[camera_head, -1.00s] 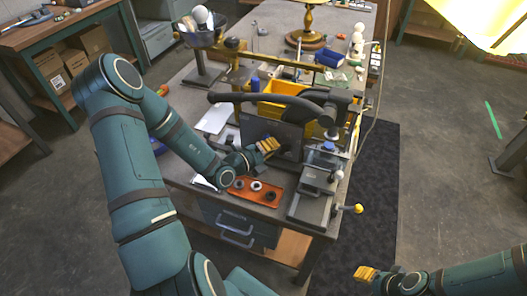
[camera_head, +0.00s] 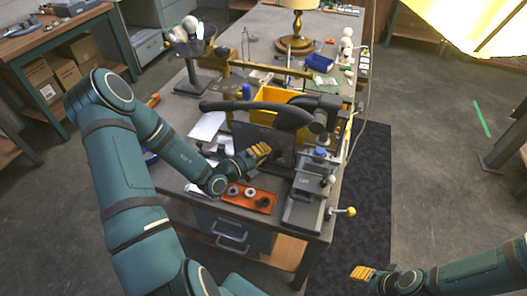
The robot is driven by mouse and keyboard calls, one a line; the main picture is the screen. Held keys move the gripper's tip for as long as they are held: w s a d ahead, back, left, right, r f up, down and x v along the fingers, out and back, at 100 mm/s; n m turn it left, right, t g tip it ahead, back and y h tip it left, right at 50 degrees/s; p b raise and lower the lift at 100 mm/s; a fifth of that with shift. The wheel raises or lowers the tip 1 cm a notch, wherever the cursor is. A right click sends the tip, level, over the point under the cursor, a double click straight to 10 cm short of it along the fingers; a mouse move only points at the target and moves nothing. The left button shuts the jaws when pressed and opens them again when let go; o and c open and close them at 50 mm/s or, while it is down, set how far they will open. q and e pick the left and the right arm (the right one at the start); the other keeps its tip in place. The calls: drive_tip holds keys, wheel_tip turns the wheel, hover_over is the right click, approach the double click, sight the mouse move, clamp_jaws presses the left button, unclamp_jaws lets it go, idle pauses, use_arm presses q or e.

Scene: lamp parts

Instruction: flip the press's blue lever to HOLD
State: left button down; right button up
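The press (camera_head: 306,194) is a grey device at the table's front right corner, with a yellow-balled handle (camera_head: 350,211) sticking out to the right. A small blue part (camera_head: 320,152) shows at its top and looks like the lever; its setting and any HOLD mark are too small to read. My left gripper (camera_head: 262,149) has yellow fingertips and hovers left of the press, in front of a dark panel, apart from the blue part. My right gripper (camera_head: 362,273) is low at the front right, off the table and away from the press. The gap between either pair of fingers cannot be made out.
A dark curved arm (camera_head: 250,106) spans above the panel. A yellow bin (camera_head: 270,98) stands behind.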

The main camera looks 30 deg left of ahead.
sight(258, 143)
use_arm(q)
drive_tip(key=shift+a+r, duration=0.1)
drive_tip(key=shift+s+a+r+n+p, duration=0.1)
drive_tip(key=shift+a+r+n+p, duration=0.15)
drive_tip(key=shift+n+p, duration=0.45)
drive_tip(key=a+n+t+p, duration=0.1)
drive_tip(key=a+r+n+t+p, duration=0.1)
drive_tip(key=p, duration=0.1)
drive_tip(key=shift+s+r+n+h+p, duration=0.2)
drive_tip(key=shift+n+h+p, duration=0.1)
drive_tip(key=shift+n+h, duration=0.1)
drive_tip(key=shift+s+a+r+p, duration=0.15)
drive_tip(key=shift+a+p, duration=0.4)
drive_tip(key=shift+p, duration=0.2)
drive_tip(key=shift+s+a+n+t+p, duration=0.15)
drive_tip(key=shift+a+n+t+p, duration=0.25)
drive_tip(key=shift+n, duration=0.3)
drive_tip(key=shift+a, duration=0.35)
drive_tip(key=shift+a, duration=0.1)
drive_tip(key=shift+s, duration=0.15)
